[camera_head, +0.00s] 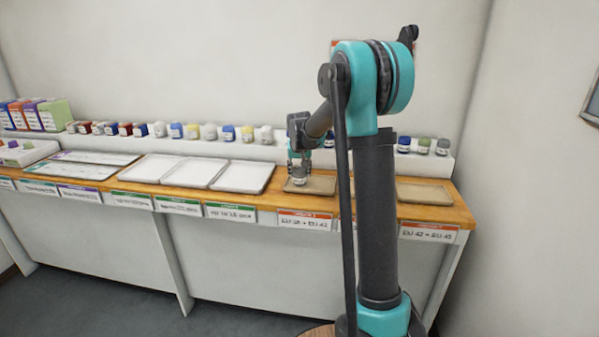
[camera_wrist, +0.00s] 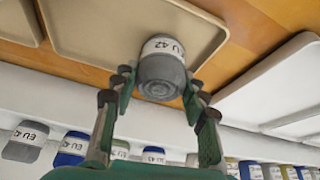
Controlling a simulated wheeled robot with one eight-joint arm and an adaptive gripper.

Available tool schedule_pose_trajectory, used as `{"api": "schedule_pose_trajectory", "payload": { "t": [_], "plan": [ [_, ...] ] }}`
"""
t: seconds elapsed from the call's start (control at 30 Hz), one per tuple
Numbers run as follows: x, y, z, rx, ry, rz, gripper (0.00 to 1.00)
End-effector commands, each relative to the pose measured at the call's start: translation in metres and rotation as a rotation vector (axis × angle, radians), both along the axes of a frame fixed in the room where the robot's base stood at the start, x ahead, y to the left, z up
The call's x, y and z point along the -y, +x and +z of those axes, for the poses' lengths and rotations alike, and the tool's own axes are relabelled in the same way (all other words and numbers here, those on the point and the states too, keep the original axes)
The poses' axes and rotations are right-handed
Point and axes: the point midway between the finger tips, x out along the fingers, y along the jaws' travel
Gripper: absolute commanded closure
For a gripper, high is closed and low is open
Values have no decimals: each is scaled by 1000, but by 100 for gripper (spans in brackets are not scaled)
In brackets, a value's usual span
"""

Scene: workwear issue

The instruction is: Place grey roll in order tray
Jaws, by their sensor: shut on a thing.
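The grey roll (camera_wrist: 162,70), with a white band marked EU 42, stands out between my fingertips in the wrist view. My gripper (camera_wrist: 158,88) is shut on it. In the head view my gripper (camera_head: 299,168) points down over a tan tray (camera_head: 321,187), with the roll (camera_head: 299,181) under its fingers. In the wrist view the same tan tray (camera_wrist: 100,40) lies behind the roll. I cannot tell whether the roll touches the tray floor. No tray label clearly reads as the order tray.
Another tan tray (camera_head: 424,194) lies at the right end of the counter. White trays (camera_head: 243,177) lie to the left. Several coloured rolls (camera_head: 193,131) line the raised back shelf. Boxes (camera_head: 54,114) stand at the far left. My arm hides part of the counter.

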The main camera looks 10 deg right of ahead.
Motion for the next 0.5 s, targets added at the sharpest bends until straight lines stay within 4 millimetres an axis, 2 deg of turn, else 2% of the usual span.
{"api": "schedule_pose_trajectory", "payload": {
  "t": [0.03, 0.17, 0.5],
  "plan": [
    [0, 0, 0, 0, 0, 0, 53],
    [0, 0, 0, 0, 0, 0, 37],
    [0, 0, 2, 0, 0, 0, 36]
  ]
}}
